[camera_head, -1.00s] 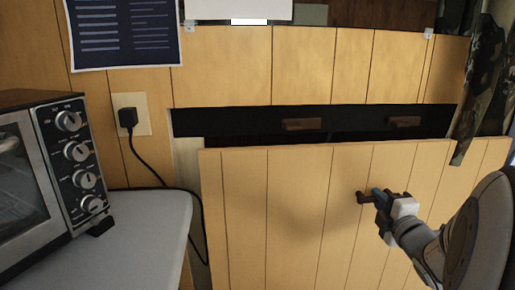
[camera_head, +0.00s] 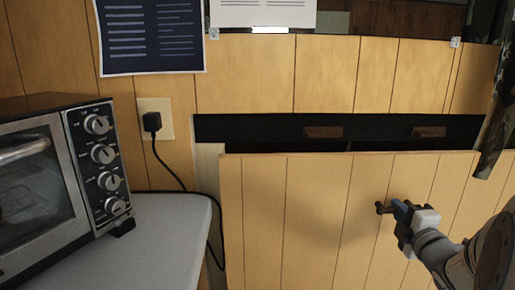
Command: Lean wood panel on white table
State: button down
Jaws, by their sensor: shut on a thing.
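The wood panel (camera_head: 310,215) is light, with dark vertical grooves, and stands in front of the wall opening at the centre and right. Its top edge lies just below the dark gap. A small dark handle (camera_head: 381,208) sits on its face. My gripper (camera_head: 393,208) is shut on this handle at the right; the fingertips are small in the view. The white table (camera_head: 165,235) is at the lower left, with its rounded corner close to the panel's left edge. The panel's lower part is out of view.
A toaster oven (camera_head: 80,165) stands on the table. A black plug (camera_head: 152,122) sits in a wall outlet, and its cord hangs between table and panel. A dark opening (camera_head: 260,128) shows brown blocks behind the panel. Camouflage cloth (camera_head: 497,125) hangs at the right.

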jog(key=w+a+f+p, duration=0.1)
jog(key=w+a, duration=0.1)
jog(key=w, duration=0.8)
jog(key=shift+w+a+f, duration=0.25)
jog(key=shift+w+f, duration=0.05)
jog(key=shift+f, duration=0.1)
dwell(0.7)
dwell(0.3)
